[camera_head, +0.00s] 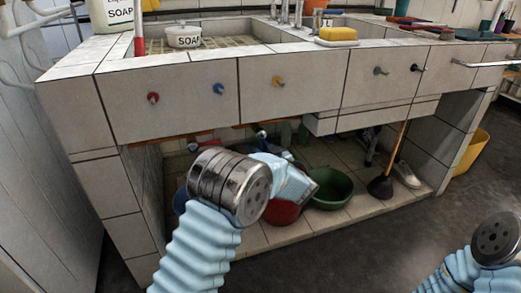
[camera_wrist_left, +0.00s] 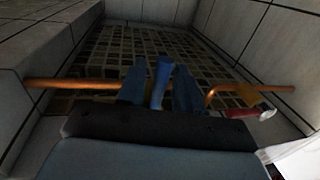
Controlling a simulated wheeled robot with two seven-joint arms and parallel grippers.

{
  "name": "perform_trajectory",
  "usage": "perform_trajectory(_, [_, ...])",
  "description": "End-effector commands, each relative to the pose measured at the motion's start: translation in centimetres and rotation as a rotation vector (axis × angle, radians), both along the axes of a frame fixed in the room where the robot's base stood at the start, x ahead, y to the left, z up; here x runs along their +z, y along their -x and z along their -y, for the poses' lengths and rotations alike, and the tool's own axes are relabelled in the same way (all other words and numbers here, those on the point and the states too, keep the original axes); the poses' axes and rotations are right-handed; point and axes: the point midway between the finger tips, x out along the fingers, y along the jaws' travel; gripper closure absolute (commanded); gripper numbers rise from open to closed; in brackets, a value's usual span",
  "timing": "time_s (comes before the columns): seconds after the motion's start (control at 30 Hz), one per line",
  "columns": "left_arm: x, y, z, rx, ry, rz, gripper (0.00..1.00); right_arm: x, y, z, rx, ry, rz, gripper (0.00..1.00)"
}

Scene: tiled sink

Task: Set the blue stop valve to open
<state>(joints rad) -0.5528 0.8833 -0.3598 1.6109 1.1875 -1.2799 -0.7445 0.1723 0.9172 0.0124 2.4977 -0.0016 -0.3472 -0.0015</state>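The blue stop valve shows in the left wrist view as an upright blue handle (camera_wrist_left: 161,82) at a copper pipe (camera_wrist_left: 75,86). My left gripper (camera_wrist_left: 158,95) has its two dark fingers on either side of this handle, very close to it. I cannot tell whether they press on it. In the head view my left gripper (camera_head: 284,178) reaches under the sink, its body light blue, and its fingertips cannot be made out. It hides much of the space behind it. Only part of my right arm shows at the lower right; its gripper is out of view.
Below the tiled sink (camera_head: 180,100) stand a green bowl (camera_head: 331,188), a red bowl (camera_head: 281,212) and a plunger (camera_head: 381,187). Coloured knobs line the sink front. Floor in front is clear.

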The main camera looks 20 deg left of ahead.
Motion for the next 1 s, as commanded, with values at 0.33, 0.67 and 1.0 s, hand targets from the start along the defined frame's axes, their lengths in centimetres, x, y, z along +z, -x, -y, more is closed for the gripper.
perform_trajectory(0.33, [-0.01,0.04,0.04,0.0,0.0,0.0,1.0,0.01,0.01,0.0,0.0,0.0,0.0,0.6])
perform_trajectory(0.67, [-0.02,0.04,0.06,0.0,0.003,0.001,1.0,0.0,0.0,0.0,0.0,0.0,0.0,0.6])
perform_trajectory(1.0, [-0.04,-0.29,0.59,-0.001,0.094,0.062,1.0,-0.18,0.0,0.0,0.0,0.0,0.0,0.6])
